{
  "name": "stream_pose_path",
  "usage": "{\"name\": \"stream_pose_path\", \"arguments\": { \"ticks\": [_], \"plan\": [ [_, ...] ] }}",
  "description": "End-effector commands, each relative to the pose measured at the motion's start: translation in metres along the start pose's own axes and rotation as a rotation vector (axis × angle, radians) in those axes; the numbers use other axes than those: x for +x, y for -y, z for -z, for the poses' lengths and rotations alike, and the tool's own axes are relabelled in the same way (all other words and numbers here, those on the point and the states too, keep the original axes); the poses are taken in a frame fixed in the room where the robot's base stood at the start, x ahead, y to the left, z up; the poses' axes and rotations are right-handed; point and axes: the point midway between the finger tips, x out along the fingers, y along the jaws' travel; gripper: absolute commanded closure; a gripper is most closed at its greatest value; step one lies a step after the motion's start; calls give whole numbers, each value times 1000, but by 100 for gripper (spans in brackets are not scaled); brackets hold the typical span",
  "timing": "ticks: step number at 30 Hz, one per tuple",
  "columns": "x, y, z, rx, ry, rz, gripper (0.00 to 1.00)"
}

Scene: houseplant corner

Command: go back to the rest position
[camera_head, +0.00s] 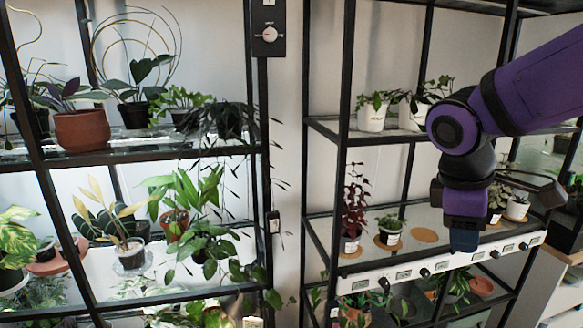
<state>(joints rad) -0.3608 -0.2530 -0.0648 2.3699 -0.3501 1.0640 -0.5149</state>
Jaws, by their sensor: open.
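My gripper (465,238) hangs at the end of my purple arm on the right, pointing down in front of the right rack's middle shelf. It is open and I see nothing held in it. Its fingertips are dark and hard to make out. A bare cork coaster (425,235) lies on the shelf just left of it. A small green plant in a pot (389,234) stands further left on its own coaster. A tall dark-red plant (355,200) stands at the shelf's left end.
My arm partly hides small potted plants (517,207) on the right. A white strip with labels and knobs (440,268) runs along the shelf's front edge. White pots (371,118) stand on the shelf above. The left rack (262,170) is full of plants, with some trailing leaves.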

Motion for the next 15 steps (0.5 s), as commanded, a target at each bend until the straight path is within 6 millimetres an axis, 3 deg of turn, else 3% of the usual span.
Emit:
{"name": "stream_pose_path", "arguments": {
  "ticks": [6, 15],
  "plan": [
    [-22, 16, -44, 396, -183, 15, 56],
    [-43, 44, -83, 871, -409, 45, 56]
  ]
}}
